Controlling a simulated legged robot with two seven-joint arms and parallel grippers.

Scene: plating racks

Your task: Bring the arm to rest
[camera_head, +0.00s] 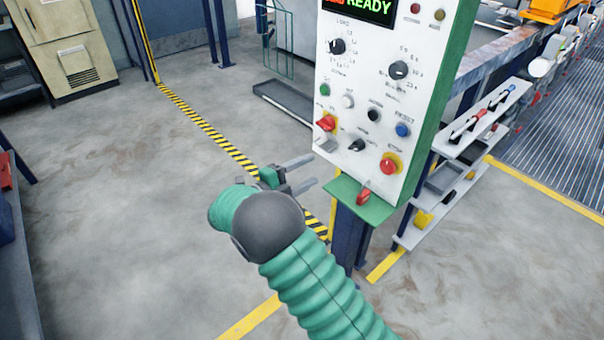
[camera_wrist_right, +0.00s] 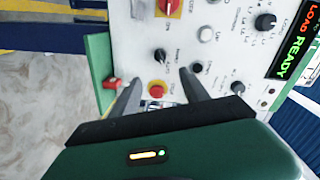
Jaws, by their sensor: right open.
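My right arm, green and ribbed, comes in from the bottom of the head view. Its gripper (camera_head: 302,173) is open, with two grey fingers apart and pointing at the lower left of a white control panel (camera_head: 345,95). In the right wrist view the gripper (camera_wrist_right: 160,95) shows its fingers spread in front of the panel, with nothing between them that I can see held. A red stop button (camera_wrist_right: 158,89) shows between the fingers, beyond them. I cannot tell whether the fingertips touch the panel. My left gripper is not in view.
The panel stands on a blue post (camera_head: 350,235), with a red-handled item (camera_head: 364,196) on its green lower ledge. Shelves (camera_head: 465,160) with tools stand at the right. A grey bench (camera_head: 15,260) is at the far left. The floor between is open, crossed by a striped line (camera_head: 205,122).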

